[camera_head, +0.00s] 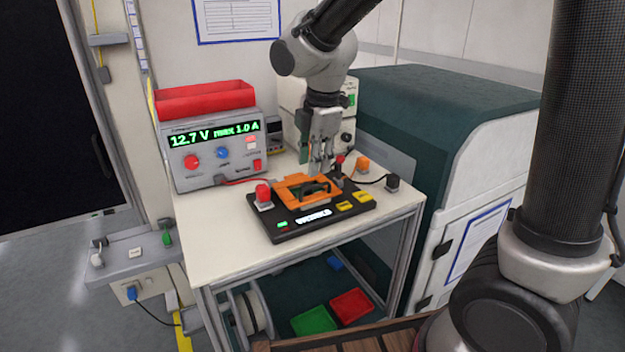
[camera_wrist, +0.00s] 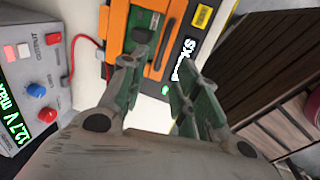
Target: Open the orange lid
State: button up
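The orange lid (camera_head: 290,181) lies on the black device (camera_head: 283,228) on the trolley top. It looks flat and down, with a dark handle (camera_head: 314,189) at its front and green showing in its middle. The wrist view also shows the orange lid (camera_wrist: 117,28) at the top, partly hidden by a finger. My gripper (camera_head: 319,167) is just above and behind the handle, pointing down. In the wrist view its fingertips (camera_wrist: 161,52) are apart, with nothing seen held between them. I cannot tell whether a finger touches the lid.
A power supply (camera_head: 213,152) with a red tray (camera_head: 204,98) on it stands at left. A red plug (camera_head: 263,195), a red-topped lever (camera_head: 339,166), an orange block (camera_head: 362,164) and a black block (camera_head: 392,183) surround the lid. Bare tabletop shows in front.

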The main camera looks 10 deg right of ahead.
aim_at(313, 187)
jog(key=f, duration=0.3)
jog(key=w+f, duration=0.1)
jog(key=f, duration=0.2)
jog(key=shift+w+a+f, duration=0.1)
jog(key=shift+a, duration=0.05)
grip_shut()
